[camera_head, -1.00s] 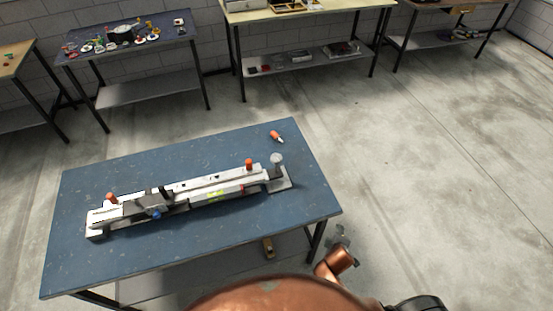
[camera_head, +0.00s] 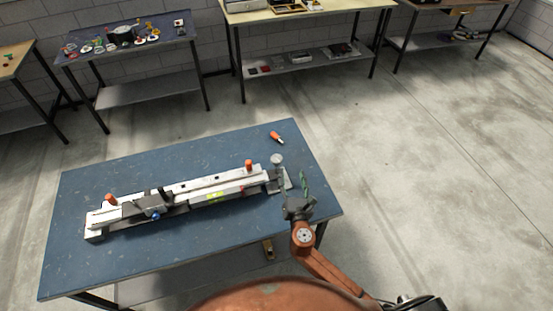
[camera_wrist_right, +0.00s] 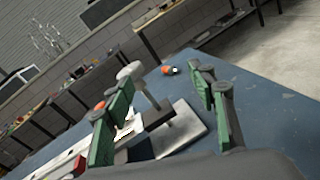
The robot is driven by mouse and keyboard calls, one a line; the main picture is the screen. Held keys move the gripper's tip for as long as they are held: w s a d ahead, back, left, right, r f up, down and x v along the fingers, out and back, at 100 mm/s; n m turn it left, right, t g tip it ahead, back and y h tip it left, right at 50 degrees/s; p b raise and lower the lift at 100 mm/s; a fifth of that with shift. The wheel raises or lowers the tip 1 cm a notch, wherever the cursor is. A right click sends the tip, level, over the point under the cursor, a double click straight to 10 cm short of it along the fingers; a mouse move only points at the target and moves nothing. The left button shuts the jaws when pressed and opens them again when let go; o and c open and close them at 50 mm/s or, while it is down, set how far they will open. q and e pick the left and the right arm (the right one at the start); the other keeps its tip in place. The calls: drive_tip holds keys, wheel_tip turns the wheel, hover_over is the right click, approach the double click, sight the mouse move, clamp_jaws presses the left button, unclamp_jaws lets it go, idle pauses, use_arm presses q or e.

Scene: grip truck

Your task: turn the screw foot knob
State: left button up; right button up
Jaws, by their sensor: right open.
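The screw foot knob (camera_head: 277,159) is a pale grey round knob on a stem at the right end of a long metal fixture (camera_head: 185,192) on the blue table. In the right wrist view the knob (camera_wrist_right: 130,71) shows just beyond the left green finger, partly overlapped by it, above a flat grey foot plate (camera_wrist_right: 186,132). My right gripper (camera_head: 294,184) is open and empty over the table's right end, on the near right side of the knob. Its two green fingers stand wide apart in the right wrist view (camera_wrist_right: 163,95). My left gripper is not in view.
The blue table (camera_head: 90,262) has clear room in front of the fixture. An orange-handled tool (camera_head: 276,136) lies behind the knob and also shows in the right wrist view (camera_wrist_right: 168,70). Other loaded tables stand along the back wall, with open floor between.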

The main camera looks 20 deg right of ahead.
sight(277, 163)
drive_tip(key=w+a+n, duration=0.1)
drive_tip(key=a+n+y, duration=0.1)
drive_tip(key=n, duration=0.1)
drive_tip(key=w+a+r+n+t, duration=0.1)
drive_tip(key=a, duration=0.1)
drive_tip(key=shift+w+n+y, duration=0.3)
drive_tip(key=w, duration=0.6)
drive_tip(key=shift+w+d+f+b, duration=0.1)
drive_tip(key=shift+w+d+b, duration=0.2)
drive_tip(key=shift+w, duration=0.1)
drive_tip(key=c, duration=1.2)
drive_tip(key=shift+m, duration=0.4)
